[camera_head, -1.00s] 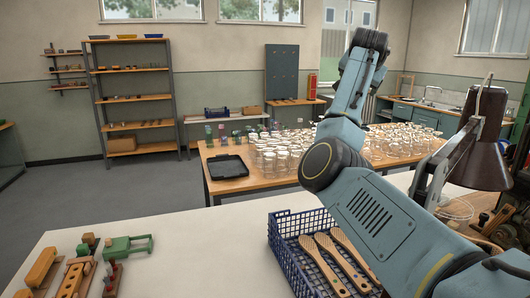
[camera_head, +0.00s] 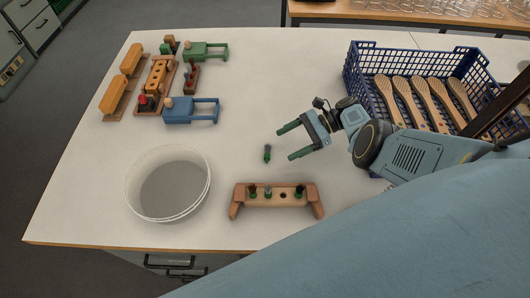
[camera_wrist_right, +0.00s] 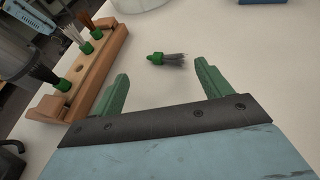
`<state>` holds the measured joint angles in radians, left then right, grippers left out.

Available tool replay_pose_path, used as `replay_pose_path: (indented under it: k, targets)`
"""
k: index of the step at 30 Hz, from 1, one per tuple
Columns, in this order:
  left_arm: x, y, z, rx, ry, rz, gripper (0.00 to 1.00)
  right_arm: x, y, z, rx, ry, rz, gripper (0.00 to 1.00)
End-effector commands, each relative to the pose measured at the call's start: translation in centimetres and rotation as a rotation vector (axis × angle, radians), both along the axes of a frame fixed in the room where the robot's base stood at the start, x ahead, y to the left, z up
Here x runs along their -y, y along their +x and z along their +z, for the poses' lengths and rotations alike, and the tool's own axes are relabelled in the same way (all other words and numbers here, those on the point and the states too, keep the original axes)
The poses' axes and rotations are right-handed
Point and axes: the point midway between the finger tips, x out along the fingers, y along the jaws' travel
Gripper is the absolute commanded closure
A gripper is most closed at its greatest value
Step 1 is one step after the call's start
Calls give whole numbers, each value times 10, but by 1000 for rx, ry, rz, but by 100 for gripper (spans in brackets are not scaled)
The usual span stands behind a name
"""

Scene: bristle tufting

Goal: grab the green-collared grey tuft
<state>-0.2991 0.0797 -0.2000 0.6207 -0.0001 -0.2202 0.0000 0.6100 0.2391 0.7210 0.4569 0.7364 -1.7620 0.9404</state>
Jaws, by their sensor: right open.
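The green-collared grey tuft (camera_head: 267,153) lies loose on the white table, just behind the wooden tuft rack. In the right wrist view the tuft (camera_wrist_right: 166,59) lies on its side, green collar to the left and grey bristles to the right. My right gripper (camera_head: 284,143) is open and empty, its green fingers pointing left at the tuft; in the right wrist view the tuft lies beyond the fingertips (camera_wrist_right: 160,70), between their lines and apart from them. My left gripper is not seen.
The wooden rack (camera_head: 270,202) holds upright green-collared tufts, with one empty hole. A round white bowl (camera_head: 133,190) stands left. A blue crate (camera_head: 362,83) with wooden brushes stands at the back right. Wooden jigs and a blue clamp (camera_head: 190,111) lie at the back left.

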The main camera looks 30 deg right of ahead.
Motion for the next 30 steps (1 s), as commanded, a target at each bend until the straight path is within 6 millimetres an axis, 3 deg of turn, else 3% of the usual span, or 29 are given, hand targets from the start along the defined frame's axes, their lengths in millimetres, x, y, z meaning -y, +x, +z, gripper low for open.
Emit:
replay_pose_path:
  k: [15,23,30]
  targets:
    - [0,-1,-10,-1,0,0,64,-56,13,-24,3,-3,2,23]
    - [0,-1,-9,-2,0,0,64,-59,14,-25,3,-6,1,23]
    - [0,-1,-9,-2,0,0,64,-59,14,-24,3,-6,1,54]
